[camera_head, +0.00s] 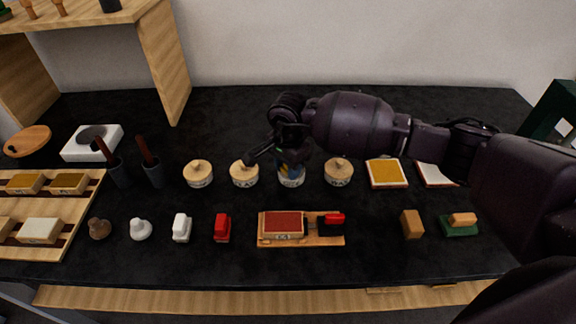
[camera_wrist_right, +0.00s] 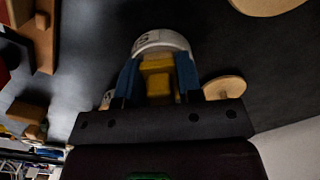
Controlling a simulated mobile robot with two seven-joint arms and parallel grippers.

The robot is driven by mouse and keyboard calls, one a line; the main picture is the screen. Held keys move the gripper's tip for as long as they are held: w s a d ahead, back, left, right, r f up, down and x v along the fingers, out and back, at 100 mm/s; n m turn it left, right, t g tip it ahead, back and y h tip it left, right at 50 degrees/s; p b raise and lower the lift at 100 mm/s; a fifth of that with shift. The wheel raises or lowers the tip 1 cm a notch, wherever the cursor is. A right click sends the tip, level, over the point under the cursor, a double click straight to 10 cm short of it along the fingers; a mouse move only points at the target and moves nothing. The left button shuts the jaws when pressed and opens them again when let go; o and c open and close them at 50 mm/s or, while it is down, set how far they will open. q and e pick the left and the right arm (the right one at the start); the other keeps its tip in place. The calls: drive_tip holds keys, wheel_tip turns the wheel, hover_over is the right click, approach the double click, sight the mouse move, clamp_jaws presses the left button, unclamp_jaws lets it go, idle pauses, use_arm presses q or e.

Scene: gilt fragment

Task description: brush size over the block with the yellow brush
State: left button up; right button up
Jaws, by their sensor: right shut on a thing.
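My right gripper (camera_head: 291,160) is over a white labelled jar (camera_head: 291,181) in the back row. In the right wrist view its blue fingers (camera_wrist_right: 158,78) are shut on the yellow brush (camera_wrist_right: 158,64). The brush's lower end is at the mouth of the jar (camera_wrist_right: 160,39); how deep it sits I cannot tell. The jar's label is too small to read. The block (camera_head: 283,225), with a dark red top, lies on a wooden board (camera_head: 290,242) in front of the jar. My left gripper is not in view.
Lidded jars (camera_head: 244,174) and (camera_head: 338,172) flank the open one. A red-handled black tool (camera_head: 331,223) sits on the board's right end. A red-topped tool (camera_head: 222,228) and white one (camera_head: 181,228) stand left. A gold pad (camera_head: 386,173) lies right. Table between rows is clear.

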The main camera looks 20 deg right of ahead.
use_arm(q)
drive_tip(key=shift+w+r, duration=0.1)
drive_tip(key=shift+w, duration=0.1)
use_arm(e)
drive_tip(key=shift+s+f, duration=0.1)
drive_tip(key=shift+f, duration=0.05)
idle(0.3)
drive_tip(key=shift+r, duration=0.35)
drive_tip(key=shift+r+p, duration=1.5)
drive_tip(key=shift+r, duration=1.7)
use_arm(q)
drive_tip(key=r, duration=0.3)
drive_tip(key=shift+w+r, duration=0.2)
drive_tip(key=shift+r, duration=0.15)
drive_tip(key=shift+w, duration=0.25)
